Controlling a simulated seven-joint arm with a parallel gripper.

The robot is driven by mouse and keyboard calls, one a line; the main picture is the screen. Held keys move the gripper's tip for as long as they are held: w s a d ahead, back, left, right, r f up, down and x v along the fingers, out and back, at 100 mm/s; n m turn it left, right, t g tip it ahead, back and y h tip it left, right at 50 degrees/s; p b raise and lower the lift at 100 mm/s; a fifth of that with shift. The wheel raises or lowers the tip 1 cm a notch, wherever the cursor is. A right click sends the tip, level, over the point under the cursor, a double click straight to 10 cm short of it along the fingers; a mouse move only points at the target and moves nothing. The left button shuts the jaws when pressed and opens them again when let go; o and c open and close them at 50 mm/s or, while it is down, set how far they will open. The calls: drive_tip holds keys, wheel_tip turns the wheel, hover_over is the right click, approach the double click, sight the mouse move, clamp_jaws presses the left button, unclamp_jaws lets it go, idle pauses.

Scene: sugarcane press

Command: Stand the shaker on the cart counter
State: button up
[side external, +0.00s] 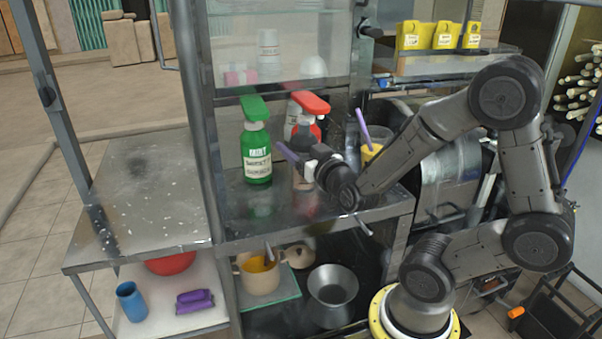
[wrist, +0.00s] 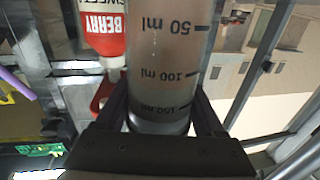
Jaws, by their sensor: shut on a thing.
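The shaker is a clear cylinder with ml marks and brownish contents. In the wrist view the shaker (wrist: 165,75) fills the middle, between the two dark fingers of my gripper (wrist: 162,105). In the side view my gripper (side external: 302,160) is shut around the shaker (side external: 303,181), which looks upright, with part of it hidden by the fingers. It is over the steel cart counter (side external: 265,230), in front of the red-topped bottle. Whether its base touches the counter I cannot tell.
A green bottle (side external: 257,160) stands just left of the shaker. A red-topped bottle (side external: 311,104) is close behind it, its BERRY label visible in the wrist view (wrist: 104,28). A yellow cup (side external: 374,148) with a purple straw is to the right. The left side counter (side external: 140,195) is clear.

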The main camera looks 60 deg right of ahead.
drive_tip(key=shift+f, duration=2.35)
drive_tip(key=shift+f, duration=0.1)
drive_tip(key=o, duration=1.4)
drive_tip(key=shift+f, duration=0.15)
drive_tip(key=shift+c, duration=0.2)
drive_tip(key=shift+s+a, duration=0.15)
drive_tip(key=shift+v, duration=3.6)
